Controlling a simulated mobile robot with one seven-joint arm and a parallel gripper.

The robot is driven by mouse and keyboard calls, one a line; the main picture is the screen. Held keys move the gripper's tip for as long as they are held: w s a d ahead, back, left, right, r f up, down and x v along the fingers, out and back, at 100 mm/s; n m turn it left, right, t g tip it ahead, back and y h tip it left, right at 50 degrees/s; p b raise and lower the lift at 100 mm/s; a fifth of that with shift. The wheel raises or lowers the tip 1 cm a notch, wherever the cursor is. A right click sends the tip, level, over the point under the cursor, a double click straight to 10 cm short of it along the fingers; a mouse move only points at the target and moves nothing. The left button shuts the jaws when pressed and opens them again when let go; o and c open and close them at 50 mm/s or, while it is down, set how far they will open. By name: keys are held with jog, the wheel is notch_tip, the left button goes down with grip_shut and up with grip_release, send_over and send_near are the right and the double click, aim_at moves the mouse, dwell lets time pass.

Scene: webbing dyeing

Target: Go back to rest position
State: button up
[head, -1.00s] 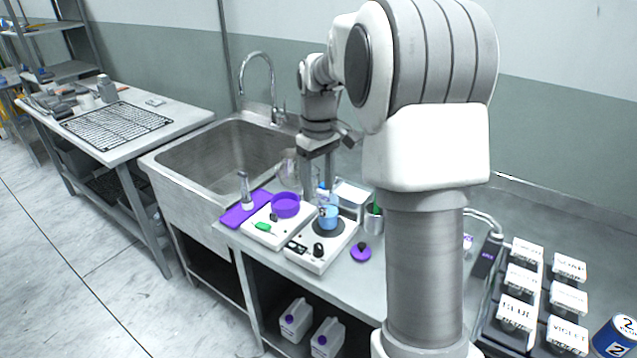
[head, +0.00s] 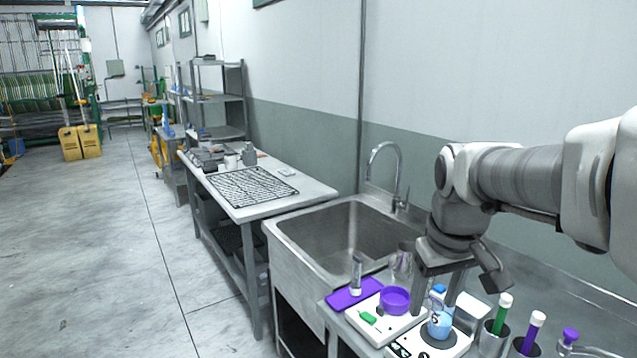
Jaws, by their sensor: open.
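My gripper (head: 436,294) is at the lower right of the head view, pointing down with its two fingers apart. It is just above a small blue beaker (head: 440,325) on a white stirrer plate (head: 462,346). I cannot tell whether a finger touches the beaker. Part of my arm reaches in from the right edge.
A purple dish (head: 395,300) sits on a white scale (head: 378,325) beside a purple mat (head: 345,296). A steel sink (head: 345,235) and a table with a black rack (head: 250,187) lie left. The floor at left is open.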

jog(key=s+a+f+m+t, duration=0.1)
jog(key=s+a+m+t, duration=0.1)
jog(key=s, duration=1.1)
jog(key=shift+s+a+t, duration=0.4)
jog(key=shift+a+t, duration=0.1)
jog(key=shift+a, duration=0.45)
jog(key=shift+d+f, duration=0.1)
jog(key=shift+d, duration=0.05)
